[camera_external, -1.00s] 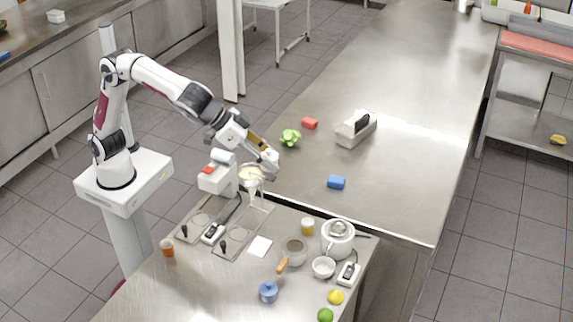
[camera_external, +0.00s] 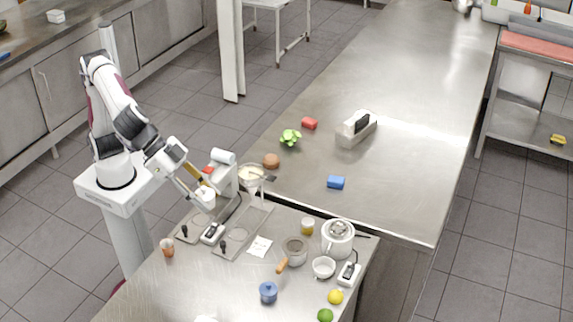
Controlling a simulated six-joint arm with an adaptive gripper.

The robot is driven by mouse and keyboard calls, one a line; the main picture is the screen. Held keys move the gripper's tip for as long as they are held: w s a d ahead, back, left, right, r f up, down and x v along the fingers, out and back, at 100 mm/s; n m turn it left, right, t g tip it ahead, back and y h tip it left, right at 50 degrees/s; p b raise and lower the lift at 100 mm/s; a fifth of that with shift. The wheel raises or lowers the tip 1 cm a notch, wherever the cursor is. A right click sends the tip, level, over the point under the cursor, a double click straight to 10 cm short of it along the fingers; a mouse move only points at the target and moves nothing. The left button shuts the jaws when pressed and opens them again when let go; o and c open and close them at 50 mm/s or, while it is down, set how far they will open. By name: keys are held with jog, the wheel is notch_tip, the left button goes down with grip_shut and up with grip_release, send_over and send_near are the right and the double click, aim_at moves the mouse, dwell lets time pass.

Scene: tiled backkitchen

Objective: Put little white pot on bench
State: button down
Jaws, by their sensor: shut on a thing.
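My gripper (camera_external: 200,187) is at the left part of the near steel bench (camera_external: 130,300), pointing down and to the right. It is shut on a small white pot (camera_external: 206,197), low over the left steel tray; I cannot tell whether the pot touches the tray. My fingers partly hide the pot. A larger white pot (camera_external: 338,240) stands at the right of the same bench, with a small white bowl (camera_external: 323,267) in front of it.
A white and red machine (camera_external: 222,172) stands right beside my gripper, with a cream-filled bowl (camera_external: 251,174) on its right. An orange cup (camera_external: 167,248), grey pot (camera_external: 295,250) and blue pot (camera_external: 268,292) stand on the near bench. The far bench (camera_external: 400,90) has wide clear room.

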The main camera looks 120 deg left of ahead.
notch_tip(320, 180, down, 18)
jog(key=shift+d, duration=0.15)
dwell(0.4)
jog(key=shift+s, duration=0.1)
jog(key=shift+f, duration=3.15)
jog(key=shift+f, duration=0.1)
jog(key=shift+f, duration=1.75)
jog(key=shift+f, duration=0.15)
jog(key=c, duration=1.4)
grip_release()
jog(key=shift+c, duration=0.2)
